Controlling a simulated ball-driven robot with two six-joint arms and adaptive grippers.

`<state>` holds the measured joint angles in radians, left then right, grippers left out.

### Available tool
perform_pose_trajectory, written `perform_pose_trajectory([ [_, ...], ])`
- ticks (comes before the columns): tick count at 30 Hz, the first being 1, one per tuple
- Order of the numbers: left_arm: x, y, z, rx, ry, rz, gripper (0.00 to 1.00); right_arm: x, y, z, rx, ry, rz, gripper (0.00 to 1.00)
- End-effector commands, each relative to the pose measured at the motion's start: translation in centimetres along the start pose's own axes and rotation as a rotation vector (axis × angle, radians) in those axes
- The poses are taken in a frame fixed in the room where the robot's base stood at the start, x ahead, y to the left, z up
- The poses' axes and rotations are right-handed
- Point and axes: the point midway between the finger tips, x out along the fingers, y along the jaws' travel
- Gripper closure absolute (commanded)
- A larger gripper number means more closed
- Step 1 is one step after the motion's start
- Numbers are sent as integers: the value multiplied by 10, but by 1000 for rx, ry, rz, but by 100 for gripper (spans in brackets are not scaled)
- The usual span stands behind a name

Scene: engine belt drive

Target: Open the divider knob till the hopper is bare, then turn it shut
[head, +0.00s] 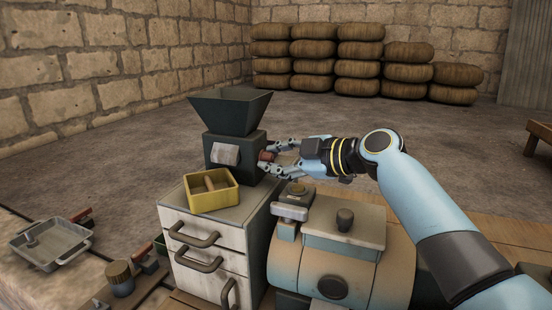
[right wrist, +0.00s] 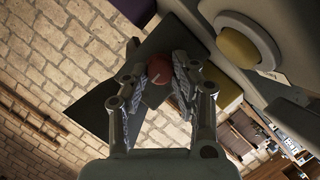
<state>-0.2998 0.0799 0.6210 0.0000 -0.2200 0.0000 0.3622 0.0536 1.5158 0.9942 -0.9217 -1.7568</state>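The dark green hopper (head: 230,110) stands on a box-shaped divider body (head: 236,140) on top of a cabinet. Its inside is hidden, so I cannot tell what it holds. The reddish divider knob (head: 267,156) sticks out of the body's right side. In the right wrist view the knob (right wrist: 158,72) is round, with a pale mark. My right gripper (head: 278,157) reaches in from the right with its fingers spread, one on each side of the knob. In the wrist view its fingertips (right wrist: 163,82) flank the knob; contact is unclear. My left gripper is not in view.
A yellow bin (head: 211,200) with brown pieces sits on the cabinet (head: 203,232) in front of the divider. A rounded machine (head: 345,235) stands right of the cabinet, below my right arm. A metal tray (head: 50,256) lies at the left. Stacked sacks (head: 360,53) line the back wall.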

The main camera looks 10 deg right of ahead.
Motion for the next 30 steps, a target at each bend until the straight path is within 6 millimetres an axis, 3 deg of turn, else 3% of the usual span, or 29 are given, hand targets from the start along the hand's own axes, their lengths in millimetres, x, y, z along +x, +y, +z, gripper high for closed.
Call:
perform_pose_trajectory([
  [3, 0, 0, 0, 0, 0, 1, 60, 0, -1, 0, 1, 0, -2, 100],
  [14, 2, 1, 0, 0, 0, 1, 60, 0, 0, 1, 46, 1, -20, 100],
  [30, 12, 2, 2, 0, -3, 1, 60, 1, 3, 3, 447, 12, -174, 100],
])
